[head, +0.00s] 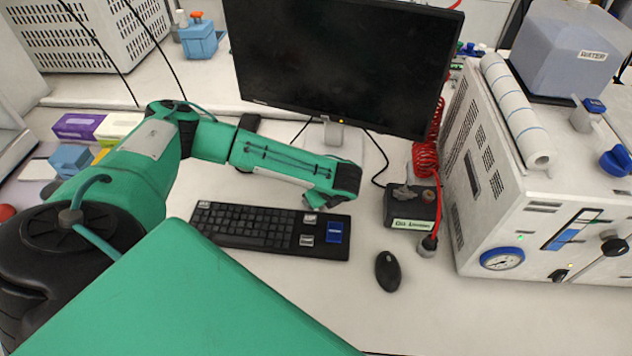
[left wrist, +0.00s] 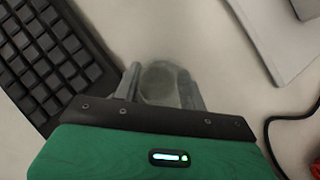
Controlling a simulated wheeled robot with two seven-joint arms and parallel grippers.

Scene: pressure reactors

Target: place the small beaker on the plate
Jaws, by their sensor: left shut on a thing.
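The small beaker (left wrist: 160,82) is a grey, see-through round vessel between the two fingers of my left gripper (left wrist: 160,90) in the left wrist view. The fingers are shut on its sides, and it is above the pale desk. In the head view, the end of my left arm is over the desk just above the keyboard's right end; its fingers and the beaker are hidden there. I cannot make out a plate in either view. My right gripper is not in view.
A black keyboard (head: 245,228) lies below my left arm; a mouse (head: 388,270) is to its right. A monitor (head: 340,60) stands behind. A dark device (head: 411,208) with a red coiled hose and a large white machine (head: 515,210) are on the right. The front desk is clear.

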